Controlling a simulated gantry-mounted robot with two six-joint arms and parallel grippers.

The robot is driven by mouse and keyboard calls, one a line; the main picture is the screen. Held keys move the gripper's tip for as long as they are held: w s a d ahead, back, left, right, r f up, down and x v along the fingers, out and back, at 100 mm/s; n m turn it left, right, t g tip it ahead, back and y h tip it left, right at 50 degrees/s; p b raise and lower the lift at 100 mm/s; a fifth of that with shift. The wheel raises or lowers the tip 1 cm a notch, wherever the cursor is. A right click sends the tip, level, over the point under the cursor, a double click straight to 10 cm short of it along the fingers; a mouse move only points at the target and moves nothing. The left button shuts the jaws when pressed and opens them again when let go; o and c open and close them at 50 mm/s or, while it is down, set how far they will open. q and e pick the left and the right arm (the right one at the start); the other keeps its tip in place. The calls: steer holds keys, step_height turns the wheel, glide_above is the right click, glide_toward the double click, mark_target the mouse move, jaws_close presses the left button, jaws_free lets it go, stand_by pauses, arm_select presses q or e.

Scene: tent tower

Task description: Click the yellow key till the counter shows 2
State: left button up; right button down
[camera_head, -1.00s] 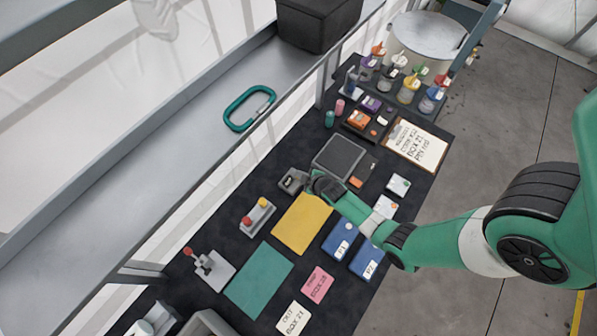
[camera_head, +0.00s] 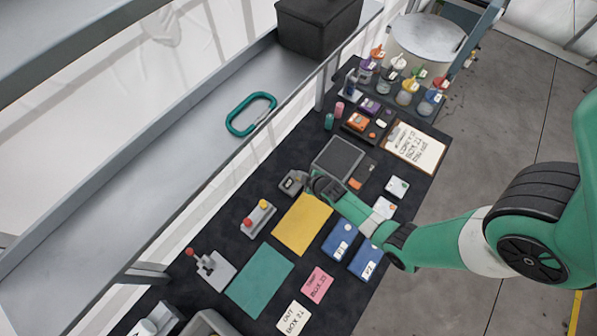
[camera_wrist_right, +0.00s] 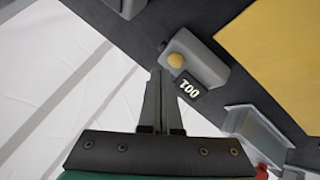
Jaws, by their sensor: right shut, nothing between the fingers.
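The yellow key (camera_wrist_right: 175,61) is a round button on a small grey counter box (camera_wrist_right: 198,58) in the right wrist view. The counter display (camera_wrist_right: 188,87) beside it appears upside down and seems to read 001. My right gripper (camera_wrist_right: 160,76) is shut and empty, its fingertips close to the key in the picture; I cannot tell whether they touch it. In the head view the counter box (camera_head: 291,182) sits at the mat's back edge, with my right gripper (camera_head: 312,180) just right of it. The key cannot be made out there. My left gripper is not in view.
A yellow sheet (camera_head: 302,224) lies in front of the counter. A grey box with red and yellow buttons (camera_head: 258,218) and a joystick (camera_head: 209,268) stand to the left. A grey tray (camera_head: 338,157) lies behind my right gripper. Several bottles (camera_head: 405,90) stand farther back.

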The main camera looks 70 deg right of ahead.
step_height(320, 180, up, 5)
steer(key=p, duration=0.4)
steer(key=shift+p, duration=0.4)
stand_by(2.1)
step_height(320, 180, up, 4)
steer(key=shift+f+p, duration=0.1)
steer(key=shift+p, duration=0.95)
step_height(320, 180, down, 9)
steer(key=b, duration=0.8)
